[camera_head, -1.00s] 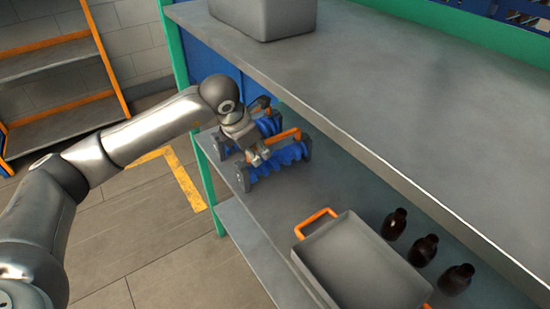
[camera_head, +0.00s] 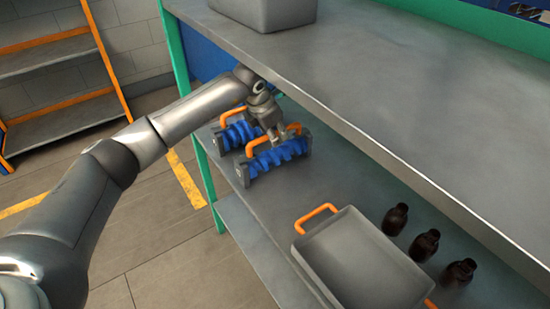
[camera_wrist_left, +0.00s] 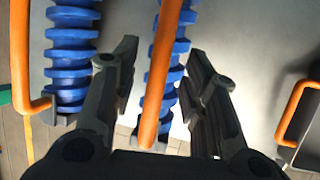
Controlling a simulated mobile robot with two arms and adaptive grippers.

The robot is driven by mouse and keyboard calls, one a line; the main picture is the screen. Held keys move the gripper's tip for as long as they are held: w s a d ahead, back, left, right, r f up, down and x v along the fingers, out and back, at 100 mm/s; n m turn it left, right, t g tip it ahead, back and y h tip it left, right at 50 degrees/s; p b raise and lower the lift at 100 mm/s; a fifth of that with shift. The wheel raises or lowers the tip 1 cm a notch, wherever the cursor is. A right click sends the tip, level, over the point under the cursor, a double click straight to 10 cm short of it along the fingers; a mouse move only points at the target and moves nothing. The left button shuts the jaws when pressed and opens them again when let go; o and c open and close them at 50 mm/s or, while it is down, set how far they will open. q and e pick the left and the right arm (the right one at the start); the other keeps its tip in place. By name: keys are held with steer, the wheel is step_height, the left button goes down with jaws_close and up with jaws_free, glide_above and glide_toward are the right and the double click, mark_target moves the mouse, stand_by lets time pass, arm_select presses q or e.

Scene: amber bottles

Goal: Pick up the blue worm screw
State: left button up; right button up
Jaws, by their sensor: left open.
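Two blue worm screws with orange handles and dark end plates lie side by side on the middle shelf. The nearer blue worm screw (camera_head: 283,156) also shows in the left wrist view (camera_wrist_left: 178,60). The farther blue worm screw (camera_head: 238,133) is at the left edge of that view (camera_wrist_left: 72,50). My left gripper (camera_head: 276,136) is over the nearer screw. In the left wrist view its open fingers (camera_wrist_left: 158,85) are on either side of the nearer screw's orange handle (camera_wrist_left: 160,75); I cannot tell whether they touch it. My right gripper is not in view.
A grey tray (camera_head: 362,262) with orange handles stands nearer on the same shelf, with three dark bottles (camera_head: 424,245) beside it. The upper shelf (camera_head: 390,105) overhangs at the right and carries a grey bin (camera_head: 262,12). A green post (camera_head: 207,180) stands left of the screws.

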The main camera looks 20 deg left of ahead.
arm_select(q)
steer(key=x, duration=0.2)
steer(key=shift+w+f+b, duration=0.2)
steer(key=shift+b, duration=0.2)
steer(key=shift+r, duration=0.1)
jaws_close()
steer(key=shift+r, duration=0.1)
